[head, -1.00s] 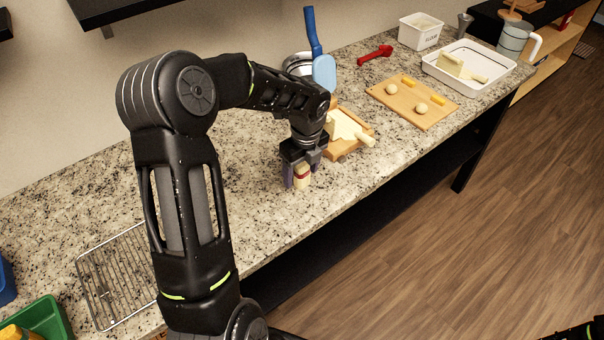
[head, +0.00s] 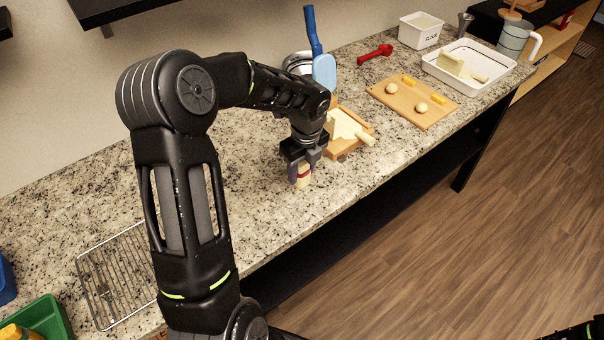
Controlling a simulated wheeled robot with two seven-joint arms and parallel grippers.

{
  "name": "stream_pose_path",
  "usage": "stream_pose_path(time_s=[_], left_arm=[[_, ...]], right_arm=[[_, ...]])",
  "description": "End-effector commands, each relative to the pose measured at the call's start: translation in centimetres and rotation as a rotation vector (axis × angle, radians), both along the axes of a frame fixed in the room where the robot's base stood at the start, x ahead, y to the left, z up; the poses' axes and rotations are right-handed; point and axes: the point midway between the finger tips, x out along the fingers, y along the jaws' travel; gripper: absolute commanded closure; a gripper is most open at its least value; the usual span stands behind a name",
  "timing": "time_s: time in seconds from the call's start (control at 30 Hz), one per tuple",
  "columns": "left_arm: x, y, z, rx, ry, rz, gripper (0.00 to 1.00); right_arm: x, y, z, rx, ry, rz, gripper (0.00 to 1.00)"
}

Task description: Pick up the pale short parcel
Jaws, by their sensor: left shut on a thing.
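The pale short parcel (head: 303,178) is a small cream block with a red band, near the front edge of the granite counter. My left gripper (head: 299,173) comes down from above and is shut on it. The fingers and gripper body hide its top and part of its sides. I cannot tell whether its lower end is touching the counter or just off it. Only a dark piece of my right arm shows in the bottom right corner; its gripper is not in view.
A wire rack (head: 112,290) lies left. Counter between is clear.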

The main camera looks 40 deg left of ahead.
Motion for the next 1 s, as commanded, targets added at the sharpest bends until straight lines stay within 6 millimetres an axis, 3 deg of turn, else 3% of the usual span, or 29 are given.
stream_pose_path(time_s=[0.23, 0.57, 0.77, 1.0], left_arm=[[0.0, 0.0, 0.0, 0.000, 0.000, 0.000, 1.00], [0.1, 0.0, 0.3, 0.000, -0.002, 0.001, 1.00], [0.1, 0.0, 2.6, 0.002, -0.005, 0.000, 1.00], [0.1, 0.0, 7.3, 0.002, -0.005, 0.001, 1.00]], right_arm=[[0.0, 0.0, 0.0, 0.000, 0.000, 0.000, 0.48], [0.0, 0.0, 0.0, 0.000, 0.000, 0.000, 0.48], [0.0, 0.0, -0.3, 0.001, -0.001, 0.001, 0.48], [0.1, 0.0, -0.8, 0.003, -0.003, 0.001, 0.48]])
